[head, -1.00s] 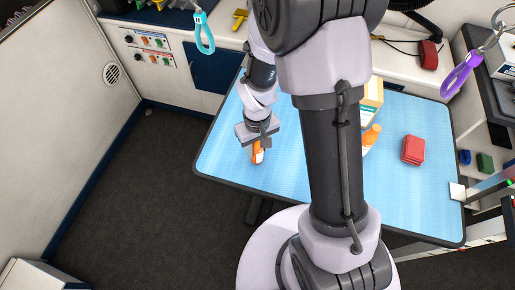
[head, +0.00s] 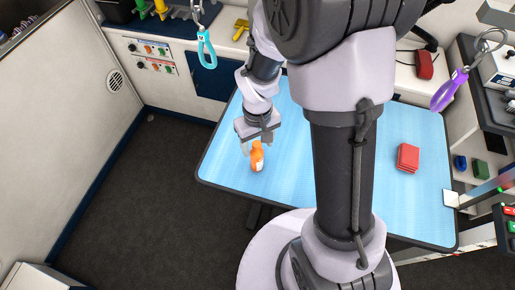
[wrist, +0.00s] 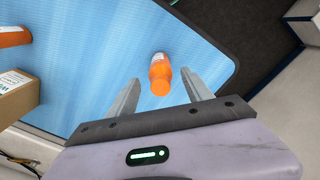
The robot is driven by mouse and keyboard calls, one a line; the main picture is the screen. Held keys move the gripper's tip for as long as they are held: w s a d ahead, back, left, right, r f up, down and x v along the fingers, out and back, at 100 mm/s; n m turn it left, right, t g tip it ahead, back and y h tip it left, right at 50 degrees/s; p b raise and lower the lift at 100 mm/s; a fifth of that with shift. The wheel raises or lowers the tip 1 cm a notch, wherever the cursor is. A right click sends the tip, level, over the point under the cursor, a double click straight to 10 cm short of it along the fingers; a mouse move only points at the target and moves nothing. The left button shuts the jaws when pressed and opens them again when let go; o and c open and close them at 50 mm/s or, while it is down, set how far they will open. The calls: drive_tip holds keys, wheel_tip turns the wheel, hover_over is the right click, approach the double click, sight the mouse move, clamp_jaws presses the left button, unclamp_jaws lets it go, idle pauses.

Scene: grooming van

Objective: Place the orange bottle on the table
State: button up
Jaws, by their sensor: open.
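The orange bottle (head: 257,157) stands upright on the blue table (head: 215,168), near its left front edge. It has an orange cap and a white label. My gripper (head: 257,146) is open just above and behind it in the head view. In the wrist view, the bottle (wrist: 160,74) shows between and beyond the two spread fingers (wrist: 162,92), apart from both. The table top (wrist: 100,60) is visible around it.
A red folded stack (head: 407,157) lies on the table's right side. In the wrist view, a cardboard box (wrist: 15,95) and another orange item (wrist: 12,36) are at the left. Teal (head: 206,48) and purple (head: 448,92) loops hang above. Table around the bottle is clear.

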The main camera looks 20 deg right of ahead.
drive_tip(key=s+a+r+m+t+p, duration=0.1)
drive_tip(key=s+r+m+t, duration=0.2)
drive_tip(key=r, duration=1.4)
drive_tip(key=s+a+r+m+t+y, duration=0.2)
drive_tip(key=s+a+r+m, duration=0.1)
drive_tip(key=s+r, duration=0.6)
drive_tip(key=shift+s+t, duration=0.4)
